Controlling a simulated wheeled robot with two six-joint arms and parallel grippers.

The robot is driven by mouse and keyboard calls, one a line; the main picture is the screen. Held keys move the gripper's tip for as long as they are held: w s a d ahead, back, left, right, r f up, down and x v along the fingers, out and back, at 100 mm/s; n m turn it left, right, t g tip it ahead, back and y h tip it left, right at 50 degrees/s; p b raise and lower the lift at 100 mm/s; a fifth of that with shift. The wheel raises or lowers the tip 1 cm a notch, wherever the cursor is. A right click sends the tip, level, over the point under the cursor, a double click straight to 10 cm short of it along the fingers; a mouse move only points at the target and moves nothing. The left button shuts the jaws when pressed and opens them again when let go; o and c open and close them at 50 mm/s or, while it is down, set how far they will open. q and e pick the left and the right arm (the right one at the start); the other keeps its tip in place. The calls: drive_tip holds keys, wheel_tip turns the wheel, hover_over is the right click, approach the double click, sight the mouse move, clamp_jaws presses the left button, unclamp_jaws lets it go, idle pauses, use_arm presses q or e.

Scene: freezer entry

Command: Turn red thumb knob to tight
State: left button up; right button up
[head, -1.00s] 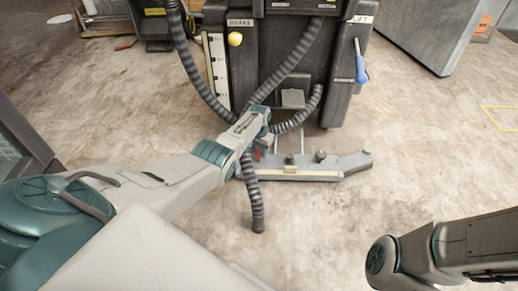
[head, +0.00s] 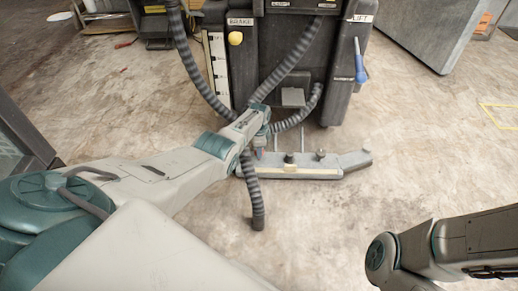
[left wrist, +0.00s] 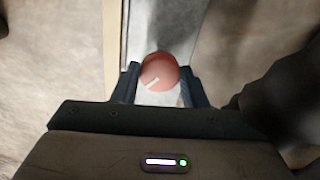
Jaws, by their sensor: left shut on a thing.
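The red thumb knob (left wrist: 158,72) is round, with a short white mark slanting between lower left and upper right. In the left wrist view it sits between the two dark fingers of my left gripper (left wrist: 159,88), which is shut on it.
The dark floor machine (head: 285,60) stands behind the bar, with a yellow brake knob (head: 235,38) and a blue lift handle (head: 360,62). Ribbed grey hoses (head: 255,190) hang close around my left wrist. The concrete floor at right is open.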

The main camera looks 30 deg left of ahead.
use_arm(q)
drive_tip(key=m, duration=0.5)
drive_tip(key=shift+m, duration=2.5)
drive_tip(key=o, duration=1)
drive_tip(key=shift+c, duration=0.2)
drive_tip(key=shift+r, duration=0.15)
